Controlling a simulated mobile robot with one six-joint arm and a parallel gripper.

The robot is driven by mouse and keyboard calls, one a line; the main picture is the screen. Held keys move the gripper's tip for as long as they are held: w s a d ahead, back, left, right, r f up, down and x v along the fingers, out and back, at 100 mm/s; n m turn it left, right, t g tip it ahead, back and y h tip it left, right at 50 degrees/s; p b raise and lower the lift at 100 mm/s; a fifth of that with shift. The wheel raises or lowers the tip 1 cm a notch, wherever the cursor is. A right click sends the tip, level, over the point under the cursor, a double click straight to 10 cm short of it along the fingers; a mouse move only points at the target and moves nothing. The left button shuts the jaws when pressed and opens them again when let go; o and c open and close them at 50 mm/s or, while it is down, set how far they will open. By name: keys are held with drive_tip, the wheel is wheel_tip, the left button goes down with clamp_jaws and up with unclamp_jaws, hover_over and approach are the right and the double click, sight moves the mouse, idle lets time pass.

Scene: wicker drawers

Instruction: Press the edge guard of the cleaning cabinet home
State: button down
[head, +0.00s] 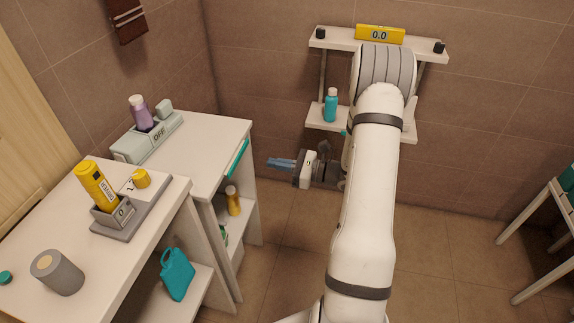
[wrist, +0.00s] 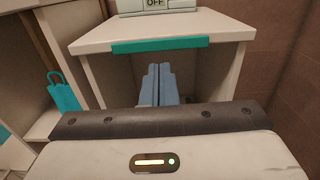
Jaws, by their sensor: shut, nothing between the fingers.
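The edge guard is a teal strip (head: 238,157) on the front edge of the cleaning cabinet's white top (head: 205,135). In the wrist view the teal strip (wrist: 160,45) runs along part of the top's front edge, tilted slightly; I cannot tell whether it sits flush. My gripper (head: 268,163) has blue fingers, shut and empty, to the right of the strip and apart from it in the head view. In the wrist view the fingertips (wrist: 158,68) show just below the strip, in front of the cabinet's open front.
A grey-green holder marked OFF (head: 150,138) with a purple bottle (head: 140,112) stands on the cabinet top. A yellow bottle (head: 233,200) stands on a shelf inside. A nearer white counter (head: 130,235) adjoins at left. A wall shelf (head: 330,115) is behind my arm.

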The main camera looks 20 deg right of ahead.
sight(240, 156)
drive_tip(key=x, duration=0.8)
drive_tip(key=shift+x, duration=0.9)
drive_tip(key=shift+a+r, duration=0.1)
drive_tip(key=shift+r, duration=0.05)
